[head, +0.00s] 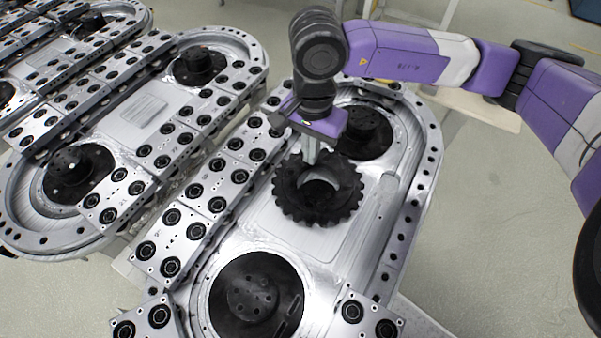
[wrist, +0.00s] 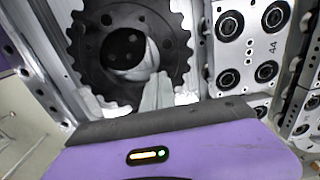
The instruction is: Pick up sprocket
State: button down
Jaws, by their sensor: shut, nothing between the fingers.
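The sprocket (head: 287,190) is a black toothed ring with an open centre. It lies on the silver plate of the nearest ring track (head: 290,237), between two black hubs. My gripper (head: 312,156) points down over the sprocket's far side, its fingers shut and empty. Whether the fingers touch the sprocket I cannot tell. In the wrist view the sprocket (wrist: 88,42) fills the upper left, with holes around its centre, and my gripper's fingers (wrist: 157,92) show in front of its lower right part, hiding some of it.
A black hub (head: 368,133) stands just behind the sprocket, and another round black hub (head: 256,296) is at the near end. Bolted metal blocks (head: 190,232) line the track's left side. More ring tracks (head: 140,108) stand at left. Open floor (head: 480,240) lies at right.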

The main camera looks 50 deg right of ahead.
jog(key=shift+w+d+f+b, duration=0.1)
jog(key=shift+d+f+b, duration=0.35)
jog(key=shift+b, duration=0.6)
jog(key=d+b, duration=0.2)
jog(key=shift+w+d+r, duration=0.2)
jog(key=shift+d+r, duration=0.15)
jog(key=shift+w+d+r+b, duration=0.1)
jog(key=shift+d+r+b, duration=0.15)
jog(key=shift+d+b, duration=0.05)
jog(key=shift+a, duration=0.1)
